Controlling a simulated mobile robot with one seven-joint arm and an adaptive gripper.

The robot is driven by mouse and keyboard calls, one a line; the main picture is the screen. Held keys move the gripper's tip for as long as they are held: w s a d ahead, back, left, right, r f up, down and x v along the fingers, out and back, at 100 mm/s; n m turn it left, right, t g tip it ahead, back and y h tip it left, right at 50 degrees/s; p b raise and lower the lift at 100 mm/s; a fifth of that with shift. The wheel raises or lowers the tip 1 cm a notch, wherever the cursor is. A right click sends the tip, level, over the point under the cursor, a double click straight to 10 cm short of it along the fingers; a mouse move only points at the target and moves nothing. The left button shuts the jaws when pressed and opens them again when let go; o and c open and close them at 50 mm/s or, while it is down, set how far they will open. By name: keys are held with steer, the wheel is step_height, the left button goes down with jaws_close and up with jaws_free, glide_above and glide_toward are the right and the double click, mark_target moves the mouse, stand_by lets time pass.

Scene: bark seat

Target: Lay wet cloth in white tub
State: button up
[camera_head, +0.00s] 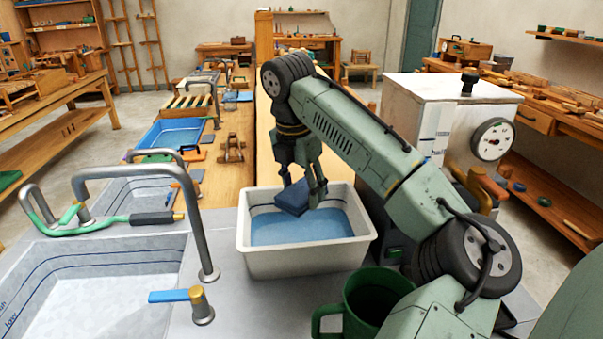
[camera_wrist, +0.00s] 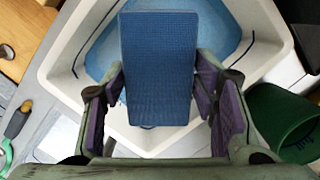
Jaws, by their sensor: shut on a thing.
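The white tub (camera_head: 305,258) stands on the counter and has a blue area across its inside bottom, with a dark line along its inner wall. The wet cloth (camera_head: 292,197) is a blue, flat rectangular piece, held tilted over the tub's opening. My gripper (camera_head: 302,186) is shut on the cloth above the tub. In the wrist view the cloth (camera_wrist: 160,70) lies between the two fingers, and the tub's rim (camera_wrist: 60,70) shows around it. I cannot tell whether the cloth's lower edge touches anything inside the tub.
A green mug (camera_head: 365,305) stands in front of the tub at the right. A sink with a grey curved faucet (camera_head: 185,185) and a blue-handled tap (camera_head: 180,296) is at the left. A white box with a dial (camera_head: 450,125) stands behind my arm at the right.

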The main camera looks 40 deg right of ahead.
steer(key=shift+f+b, duration=2.7)
steer(key=shift+f, duration=0.5)
steer(key=o, duration=1.2)
steer(key=shift+r, duration=0.1)
steer(key=r, duration=0.4)
steer(key=a+r, duration=0.1)
steer(key=r, duration=0.6)
steer(key=shift+s+a+r, duration=0.2)
steer(key=shift+a+r, duration=0.15)
